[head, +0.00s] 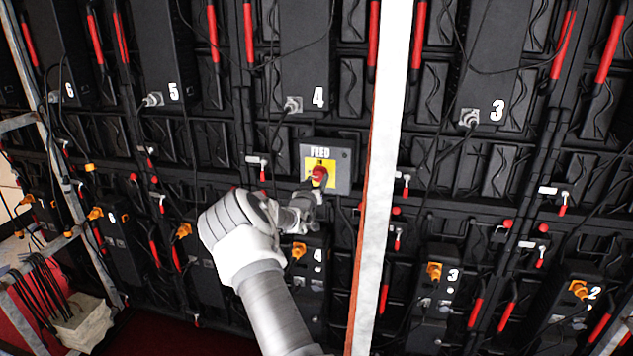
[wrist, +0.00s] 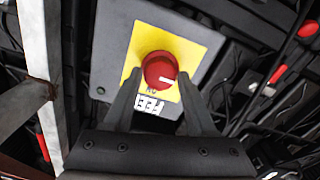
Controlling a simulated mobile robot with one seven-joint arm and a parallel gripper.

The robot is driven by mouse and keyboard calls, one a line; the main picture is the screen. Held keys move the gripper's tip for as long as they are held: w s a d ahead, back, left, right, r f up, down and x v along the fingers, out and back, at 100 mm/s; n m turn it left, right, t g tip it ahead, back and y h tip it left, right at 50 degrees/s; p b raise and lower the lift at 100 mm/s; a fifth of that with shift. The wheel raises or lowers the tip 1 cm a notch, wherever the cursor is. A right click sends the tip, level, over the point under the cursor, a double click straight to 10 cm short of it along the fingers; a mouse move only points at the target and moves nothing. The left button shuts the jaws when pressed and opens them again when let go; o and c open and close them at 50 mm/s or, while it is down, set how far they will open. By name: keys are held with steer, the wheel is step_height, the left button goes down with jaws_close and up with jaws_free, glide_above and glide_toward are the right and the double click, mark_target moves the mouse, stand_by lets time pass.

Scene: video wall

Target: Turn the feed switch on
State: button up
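The feed switch is a red rotary knob (wrist: 160,71) on a yellow plate (wrist: 192,50), set in a grey box (head: 342,166) labelled FEED. A white mark shows on the knob's face, pointing to the right in the wrist view. My gripper (wrist: 160,95) is in front of the box, with its two dark fingers apart on either side of the knob. I cannot tell whether the fingertips touch it. In the head view the red knob (head: 319,174) shows just above my gripper (head: 317,186), whose fingers partly cover the plate's lower part.
A pale upright post (head: 380,180) stands close to the right of the box. Black panels with red handles, cables and numbered units (head: 305,60) fill the wall. Orange plugs (head: 299,250) sit below. A rack with hanging cables (head: 40,285) is at lower left.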

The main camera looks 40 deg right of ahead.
jaws_close()
steer(key=shift+f+m+b, duration=0.15)
steer(key=shift+m+b, duration=0.25)
steer(key=shift+b, duration=0.45)
steer(key=m+b, duration=0.1)
steer(key=b, duration=0.3)
steer(key=shift+f+m, duration=0.15)
steer(key=shift+m, duration=0.15)
steer(key=m+b, duration=0.5)
steer(key=b, duration=0.3)
steer(key=shift+b, duration=0.3)
steer(key=m+b, duration=0.2)
steer(key=b, duration=0.1)
steer(key=m+b, duration=0.2)
steer(key=m, duration=0.1)
steer(key=shift+r+m+b, duration=0.2)
steer(key=shift+m+b, duration=0.1)
steer(key=shift+b, duration=0.1)
steer(key=shift+r+m+b, duration=0.2)
steer(key=shift+m+b, duration=1.6)
steer(key=shift+m, duration=0.7)
